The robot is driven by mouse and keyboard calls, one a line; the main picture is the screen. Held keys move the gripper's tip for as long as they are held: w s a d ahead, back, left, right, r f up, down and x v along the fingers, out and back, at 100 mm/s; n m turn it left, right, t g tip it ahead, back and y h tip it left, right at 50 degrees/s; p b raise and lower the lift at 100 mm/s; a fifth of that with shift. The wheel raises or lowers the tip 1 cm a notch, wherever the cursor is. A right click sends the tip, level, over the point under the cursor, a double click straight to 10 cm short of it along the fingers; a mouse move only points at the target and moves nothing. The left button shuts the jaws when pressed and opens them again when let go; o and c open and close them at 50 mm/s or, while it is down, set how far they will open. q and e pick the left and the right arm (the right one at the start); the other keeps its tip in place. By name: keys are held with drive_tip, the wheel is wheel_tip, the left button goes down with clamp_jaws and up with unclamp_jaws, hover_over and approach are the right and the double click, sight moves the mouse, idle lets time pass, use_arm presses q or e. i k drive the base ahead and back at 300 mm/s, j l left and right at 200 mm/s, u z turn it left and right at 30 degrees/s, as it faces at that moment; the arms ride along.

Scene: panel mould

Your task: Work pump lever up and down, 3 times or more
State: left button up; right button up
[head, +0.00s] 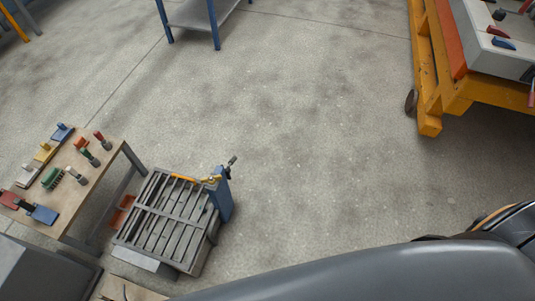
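I cannot clearly make out a pump lever. At the lower left, a blue upright box (222,195) stands at the right end of a slatted grey rack. A short dark handle (232,160) sticks up at its top, tilted to the right; I cannot tell whether it belongs to a pump. At the upper right, a red handle (532,96) shows at the picture's edge beside a grey panel top, partly cut off. Neither of my grippers is in view. Only a large grey part of mine crosses the bottom right.
The slatted rack (164,222) stands beside a wooden table (82,200) holding several coloured tools. A yellow frame (430,85) on wheels carries the grey panel top (482,52). A blue-legged table (214,22) is at the top. The concrete floor between (310,140) is clear.

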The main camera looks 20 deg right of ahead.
sight(233, 159)
drive_tip(key=u, duration=0.45)
drive_tip(key=i+l+u, duration=0.1)
drive_tip(key=u, duration=0.35)
drive_tip(key=l+u, duration=0.2)
drive_tip(key=u, duration=0.25)
drive_tip(key=l+u, duration=0.15)
drive_tip(key=u, duration=0.25)
drive_tip(key=l+u, duration=0.15)
drive_tip(key=u, duration=0.3)
drive_tip(key=l+u, duration=0.25)
drive_tip(key=l, duration=0.25)
drive_tip(key=k+l+u, duration=0.25)
drive_tip(key=l, duration=0.25)
drive_tip(key=k+l+u, duration=0.1)
drive_tip(key=l+u, duration=0.15)
drive_tip(key=l, duration=0.2)
drive_tip(key=k+l+u, duration=0.25)
drive_tip(key=l, duration=0.2)
drive_tip(key=k+l+u, duration=0.25)
drive_tip(key=l, duration=0.15)
drive_tip(key=k+l+u, duration=0.25)
drive_tip(key=l, duration=0.15)
drive_tip(key=i, duration=0.1)
